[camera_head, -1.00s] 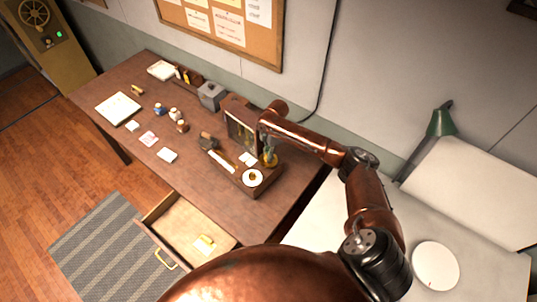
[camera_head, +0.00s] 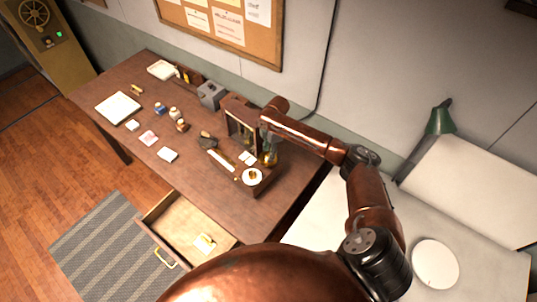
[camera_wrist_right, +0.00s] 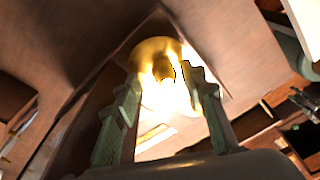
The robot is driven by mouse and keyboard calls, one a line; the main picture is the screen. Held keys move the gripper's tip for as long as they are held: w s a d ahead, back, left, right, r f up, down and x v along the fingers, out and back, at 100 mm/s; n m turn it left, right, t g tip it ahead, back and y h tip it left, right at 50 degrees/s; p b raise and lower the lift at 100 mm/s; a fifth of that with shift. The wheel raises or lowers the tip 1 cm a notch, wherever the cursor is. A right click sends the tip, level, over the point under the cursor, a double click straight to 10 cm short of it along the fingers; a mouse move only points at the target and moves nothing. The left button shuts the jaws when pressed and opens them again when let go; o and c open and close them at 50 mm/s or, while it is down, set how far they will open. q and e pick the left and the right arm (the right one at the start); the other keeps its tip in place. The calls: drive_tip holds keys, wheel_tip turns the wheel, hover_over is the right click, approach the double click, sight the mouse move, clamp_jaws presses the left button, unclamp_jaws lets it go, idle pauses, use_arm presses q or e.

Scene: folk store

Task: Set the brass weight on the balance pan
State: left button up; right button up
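My right gripper (camera_head: 268,146) points down over the right end of the wooden balance (camera_head: 262,188) in the head view. A brass weight (camera_head: 270,159) shows at its fingertips. In the wrist view the brass weight (camera_wrist_right: 155,52) sits between the two green-grey fingers (camera_wrist_right: 163,90), which look shut on it; glare hides the contact. The round white balance pan (camera_head: 245,181) lies just in front of the gripper, with a small brass piece (camera_head: 253,174) at its middle. My left gripper is out of view.
Paper cards (camera_head: 167,154), small jars (camera_head: 174,113) and a grey box (camera_head: 210,92) stand on the wooden table (camera_head: 205,185). The front drawer (camera_head: 177,215) is open with a yellowish item inside.

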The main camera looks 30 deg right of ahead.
wheel_tip(320, 180, up, 11)
drive_tip(key=d+b, duration=0.1)
drive_tip(key=shift+s+b, duration=0.25)
drive_tip(key=shift+b, duration=0.05)
drive_tip(key=shift+d, duration=0.1)
drive_tip(key=shift+f, duration=0.1)
